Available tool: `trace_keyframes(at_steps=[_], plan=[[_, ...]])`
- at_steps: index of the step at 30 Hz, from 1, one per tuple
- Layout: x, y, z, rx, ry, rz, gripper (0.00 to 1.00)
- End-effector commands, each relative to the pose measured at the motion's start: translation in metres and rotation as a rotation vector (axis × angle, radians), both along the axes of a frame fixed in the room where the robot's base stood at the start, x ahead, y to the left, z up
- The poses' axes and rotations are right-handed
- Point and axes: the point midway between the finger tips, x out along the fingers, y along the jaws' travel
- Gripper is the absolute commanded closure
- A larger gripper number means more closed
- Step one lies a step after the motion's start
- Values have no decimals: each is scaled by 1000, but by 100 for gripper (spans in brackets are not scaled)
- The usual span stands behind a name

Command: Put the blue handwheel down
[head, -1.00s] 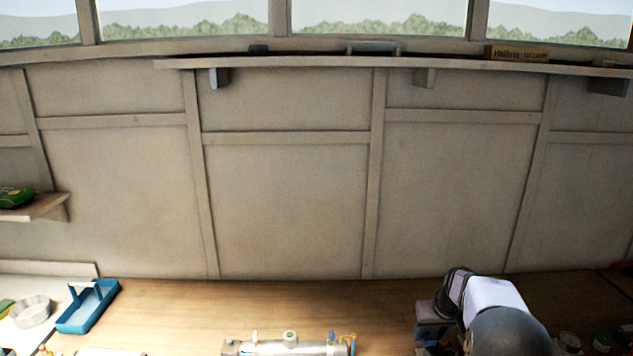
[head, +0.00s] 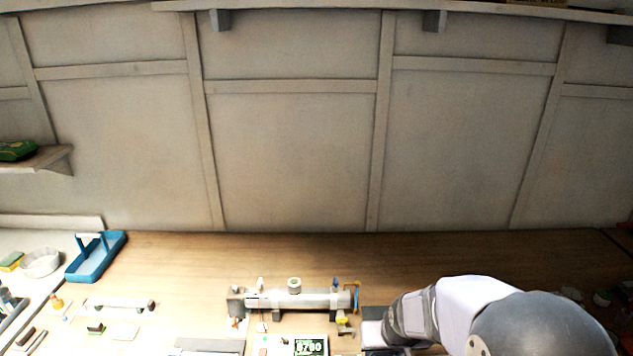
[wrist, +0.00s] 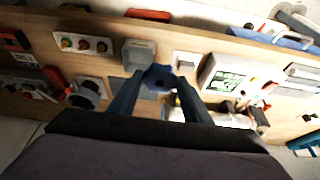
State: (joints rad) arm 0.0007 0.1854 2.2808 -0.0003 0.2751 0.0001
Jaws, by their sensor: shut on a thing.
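In the wrist view, my gripper (wrist: 158,80) is shut on the blue handwheel (wrist: 158,76), which sits between the fingertips. Below it in that view is the wooden bench (wrist: 115,57); I cannot tell how far above the surface the handwheel is. In the head view my arm reaches in at the lower right, and the gripper and handwheel are hidden or out of frame. A silver reactor tube (head: 310,300) with a green-topped cap lies on the bench, left of my arm.
In the wrist view, a connector plate (wrist: 82,43), a grey box (wrist: 138,54), a small white block (wrist: 187,63) and a display unit (wrist: 222,80) crowd the bench around my gripper. In the head view a blue caddy (head: 82,275) stands at left; the bench behind the tube is clear.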

Motion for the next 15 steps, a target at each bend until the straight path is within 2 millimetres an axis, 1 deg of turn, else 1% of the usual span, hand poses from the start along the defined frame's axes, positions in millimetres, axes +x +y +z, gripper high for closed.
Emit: trace_keyframes(at_steps=[2,5,12,15], plan=[[-1,1,-1,0,0,0,76],[-6,1,-7,0,3,0,76],[-31,0,-39,0,5,0,76],[-37,0,-46,0,2,0,76]])
